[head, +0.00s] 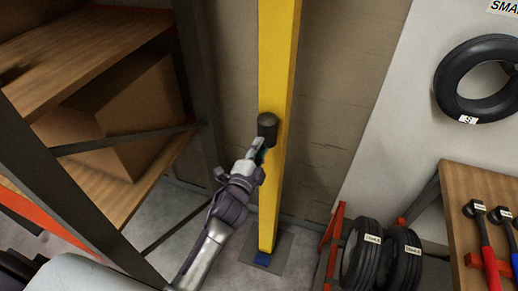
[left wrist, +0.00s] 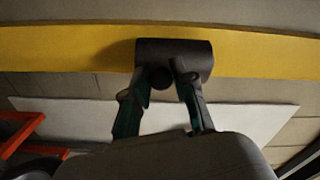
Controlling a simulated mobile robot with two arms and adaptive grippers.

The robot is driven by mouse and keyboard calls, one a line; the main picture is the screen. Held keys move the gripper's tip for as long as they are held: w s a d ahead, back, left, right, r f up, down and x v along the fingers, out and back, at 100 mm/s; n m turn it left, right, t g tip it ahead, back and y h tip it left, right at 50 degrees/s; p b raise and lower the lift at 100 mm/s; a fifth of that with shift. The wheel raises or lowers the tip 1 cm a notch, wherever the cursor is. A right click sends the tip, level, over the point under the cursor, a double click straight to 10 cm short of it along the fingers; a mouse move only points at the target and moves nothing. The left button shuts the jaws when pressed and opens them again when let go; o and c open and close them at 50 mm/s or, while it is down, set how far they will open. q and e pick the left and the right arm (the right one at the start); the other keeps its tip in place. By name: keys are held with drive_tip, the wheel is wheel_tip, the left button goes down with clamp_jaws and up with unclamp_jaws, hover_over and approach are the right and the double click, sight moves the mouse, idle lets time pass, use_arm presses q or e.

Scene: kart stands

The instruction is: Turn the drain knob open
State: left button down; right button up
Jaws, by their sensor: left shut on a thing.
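A yellow post (head: 278,60) stands upright against the wall, and it also crosses the left wrist view (left wrist: 60,45). A dark cylinder (head: 267,124) is fixed on the post; in the left wrist view it lies sideways (left wrist: 172,48). A small round dark knob (left wrist: 160,77) shows beneath the cylinder in the left wrist view, between my fingers. My left gripper (head: 260,146) is at the cylinder's lower end, shut on the knob, with one finger (left wrist: 160,88) on each side. The gripper hides the knob in the head view. My right gripper is not in view.
A shelf rack (head: 75,50) with a cardboard box (head: 118,115) stands left of the post. At right are a red tyre rack (head: 330,240) with black tyres (head: 362,255), a wooden bench (head: 462,225) with tools, and a tyre (head: 450,85) on a white board.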

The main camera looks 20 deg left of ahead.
use_arm(q)
drive_tip(key=n+p, duration=0.2)
drive_tip(key=n, duration=1.2)
drive_tip(key=shift+d+f, duration=0.1)
idle(0.4)
drive_tip(key=c, duration=0.9)
unclamp_jaws()
drive_tip(key=shift+c, duration=0.2)
drive_tip(key=shift+s, duration=0.1)
drive_tip(key=s, duration=1.2)
drive_tip(key=shift+w+a, duration=0.1)
drive_tip(key=shift+a, duration=0.1)
